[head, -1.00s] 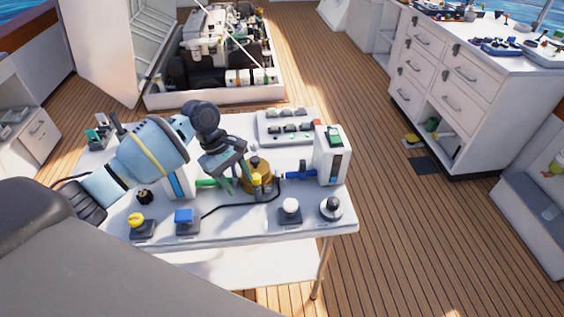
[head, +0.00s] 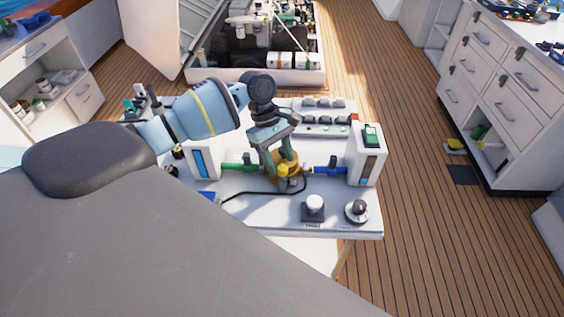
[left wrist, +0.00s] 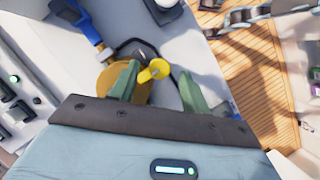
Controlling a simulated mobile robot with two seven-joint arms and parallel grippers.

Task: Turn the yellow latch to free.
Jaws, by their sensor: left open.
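The yellow latch (head: 283,171) sits on a round brass-coloured fitting (head: 295,179) on the white table, between a green pipe and a blue pipe. In the left wrist view the yellow latch (left wrist: 156,70) lies between my left gripper's two green fingers, beside the brass fitting (left wrist: 105,78). My left gripper (head: 281,177) is open, reaching down at the fitting, and its fingers partly hide the latch. Whether a finger touches the latch I cannot tell. My right gripper is not in view.
White boxes stand at the pipe ends, the right one (head: 367,155) with a green switch. A white knob (head: 315,204) and a dark round knob (head: 357,210) are at the front edge. A button panel (head: 318,122) stands behind. A black cable curves around the fitting's front.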

